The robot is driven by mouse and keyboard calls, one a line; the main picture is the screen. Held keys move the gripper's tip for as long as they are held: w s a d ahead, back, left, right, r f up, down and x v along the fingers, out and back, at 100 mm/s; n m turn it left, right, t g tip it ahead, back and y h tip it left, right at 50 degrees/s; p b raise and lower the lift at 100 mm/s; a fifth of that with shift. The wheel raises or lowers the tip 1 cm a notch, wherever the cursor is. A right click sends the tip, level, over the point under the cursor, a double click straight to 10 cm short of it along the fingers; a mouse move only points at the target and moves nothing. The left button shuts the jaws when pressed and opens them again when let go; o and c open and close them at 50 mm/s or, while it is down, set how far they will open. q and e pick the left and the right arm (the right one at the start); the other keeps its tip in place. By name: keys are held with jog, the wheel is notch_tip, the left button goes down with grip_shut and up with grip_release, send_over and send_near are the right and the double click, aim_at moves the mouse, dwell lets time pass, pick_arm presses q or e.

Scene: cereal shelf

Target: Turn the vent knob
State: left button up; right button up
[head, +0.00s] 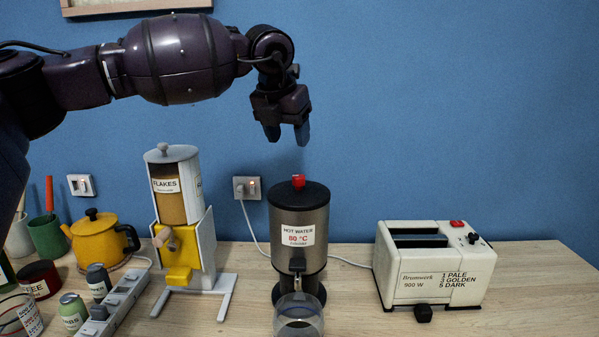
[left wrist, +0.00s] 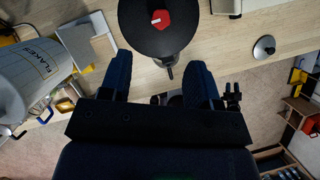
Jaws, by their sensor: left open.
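The red vent knob (head: 298,181) sits on the dark lid of the steel hot water dispenser (head: 286,220), which is labelled 80 °C. In the left wrist view the knob (left wrist: 160,19) shows a white mark on the round black lid (left wrist: 140,36). My left gripper (head: 287,136) points down above the dispenser, clear of the knob. Its two dark fingers (left wrist: 160,65) are open with nothing between them. In the wrist view the knob lies beyond the fingertips. My right gripper is not in view.
A glass (head: 299,318) stands under the dispenser's spout. A flakes dispenser (head: 177,203) and a yellow kettle (head: 94,240) stand to the left. A cream toaster (head: 433,262) is to the right. A power strip (head: 115,304) lies front left. The air around the knob is clear.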

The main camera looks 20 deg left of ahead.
aim_at(298, 176)
pick_arm(q)
jog(key=x, duration=0.8)
jog(key=shift+f+p, duration=0.3)
jog(key=shift+p, duration=0.1)
jog(key=shift+x, duration=0.95)
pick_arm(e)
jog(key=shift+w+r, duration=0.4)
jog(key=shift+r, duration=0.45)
pick_arm(q)
jog(key=shift+c, duration=0.5)
jog(key=c, duration=0.7)
jog(key=shift+c, duration=0.7)
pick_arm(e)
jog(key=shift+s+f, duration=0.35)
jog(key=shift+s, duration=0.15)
